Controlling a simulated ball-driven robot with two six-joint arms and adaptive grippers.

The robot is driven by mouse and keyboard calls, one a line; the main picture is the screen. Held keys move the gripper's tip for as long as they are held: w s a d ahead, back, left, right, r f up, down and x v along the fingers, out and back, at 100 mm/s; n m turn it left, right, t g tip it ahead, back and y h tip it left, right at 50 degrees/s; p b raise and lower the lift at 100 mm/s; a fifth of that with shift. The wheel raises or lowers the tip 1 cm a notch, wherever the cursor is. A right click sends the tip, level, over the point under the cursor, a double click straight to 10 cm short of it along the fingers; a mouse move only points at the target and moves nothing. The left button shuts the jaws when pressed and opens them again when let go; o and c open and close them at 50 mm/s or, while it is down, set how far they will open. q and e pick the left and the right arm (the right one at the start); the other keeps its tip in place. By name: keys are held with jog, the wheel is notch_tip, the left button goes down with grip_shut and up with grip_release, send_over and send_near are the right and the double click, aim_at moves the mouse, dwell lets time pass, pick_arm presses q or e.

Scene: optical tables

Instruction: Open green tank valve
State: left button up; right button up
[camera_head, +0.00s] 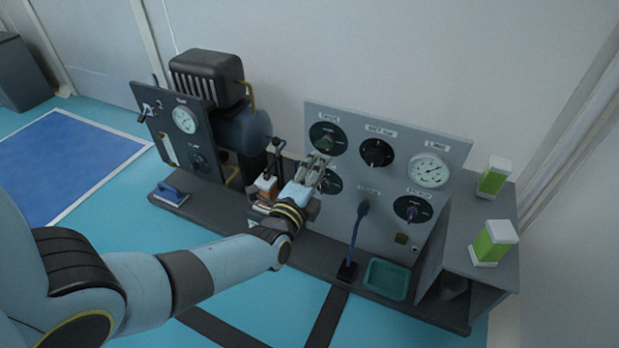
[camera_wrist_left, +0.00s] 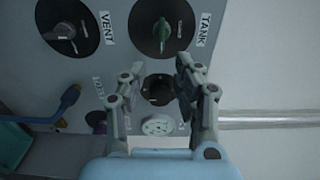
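The green tank valve (camera_head: 326,143) is a green knob on a black round dial at the upper left of the grey panel. In the left wrist view the green valve (camera_wrist_left: 162,34) sits on its dial beside the label TANK, beyond the fingertips. My left gripper (camera_head: 317,168) is just below the valve, in front of the panel. In the wrist view the left gripper (camera_wrist_left: 158,76) has its two fingers spread with a clear gap, holding nothing. The valve lies apart from both fingers. My right gripper is in neither view.
A teal tray (camera_head: 387,279) lies below. Two green-and-white containers stand at the right. A dark machine (camera_head: 207,75) stands at the left.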

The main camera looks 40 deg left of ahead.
pick_arm(q)
jog(key=v, duration=0.4)
jog(key=shift+s+d, duration=0.15)
jog(key=shift+s, duration=0.25)
jog(key=s+d+f+n+g+h, duration=0.2)
jog(key=s+f+g, duration=0.2)
jog(key=s, duration=0.4)
jog(key=s+d+f+n+g+h, duration=0.1)
jog(key=s+d+f+g+h, duration=0.2)
jog(key=s, duration=0.6)
jog(key=s+a+f+n+g+y+p, duration=0.1)
jog(key=s+n+g+p, duration=0.4)
jog(key=s, duration=1)
jog(key=s+a+f+n+g+p, duration=0.3)
jog(key=s+n+g+p, duration=0.2)
jog(key=s+p, duration=0.7)
jog(key=s+n, duration=0.2)
jog(key=s, duration=0.1)
jog(key=shift+a+y+p, duration=0.25)
jog(key=shift+y+p, duration=0.05)
jog(key=shift+y, duration=0.1)
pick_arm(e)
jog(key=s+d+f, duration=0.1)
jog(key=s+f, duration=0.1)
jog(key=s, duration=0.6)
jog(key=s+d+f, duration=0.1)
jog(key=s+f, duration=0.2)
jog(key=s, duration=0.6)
pick_arm(q)
jog(key=shift+f, duration=0.1)
